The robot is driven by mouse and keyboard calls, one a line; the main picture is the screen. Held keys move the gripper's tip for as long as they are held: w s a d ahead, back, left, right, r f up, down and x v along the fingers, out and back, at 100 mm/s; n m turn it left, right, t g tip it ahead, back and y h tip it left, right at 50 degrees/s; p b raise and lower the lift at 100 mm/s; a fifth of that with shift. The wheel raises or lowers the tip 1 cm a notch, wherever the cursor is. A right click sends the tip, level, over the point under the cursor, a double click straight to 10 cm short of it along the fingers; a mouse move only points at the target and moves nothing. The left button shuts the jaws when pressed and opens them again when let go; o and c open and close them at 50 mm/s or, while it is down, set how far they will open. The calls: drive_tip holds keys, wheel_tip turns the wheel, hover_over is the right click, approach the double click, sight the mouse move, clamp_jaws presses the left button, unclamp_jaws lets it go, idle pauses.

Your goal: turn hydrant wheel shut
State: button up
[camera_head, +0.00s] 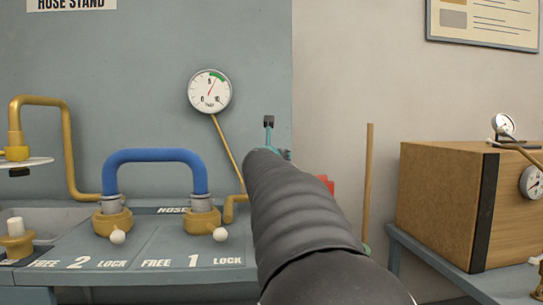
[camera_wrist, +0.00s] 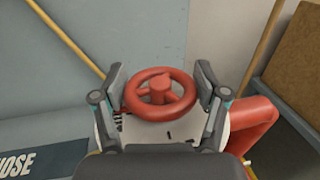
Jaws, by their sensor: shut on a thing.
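The red hydrant wheel (camera_wrist: 161,90) is in the middle of the wrist view, a round rim with spokes and a hub. My gripper (camera_wrist: 160,88) has one finger on each side of the wheel and is shut on its rim. A pale plate lies below the wheel. In the head view my arm hides the wheel, and only a small red part (camera_head: 326,184) shows right of the arm. The gripper is mostly hidden there too; a small dark and teal tip shows above the arm.
A blue hose (camera_head: 155,157) joins two brass couplings on the grey stand at left. A round gauge (camera_head: 210,91) is on the wall panel behind. A wooden pole (camera_head: 368,180) stands right of my arm. A wooden crate (camera_head: 440,200) sits on a bench at right.

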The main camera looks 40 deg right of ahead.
drive_tip(key=shift+r, duration=0.15)
drive_tip(key=o, duration=1.2)
drive_tip(key=v, duration=1.2)
drive_tip(key=shift+d, duration=0.1)
drive_tip(key=shift+s, duration=0.15)
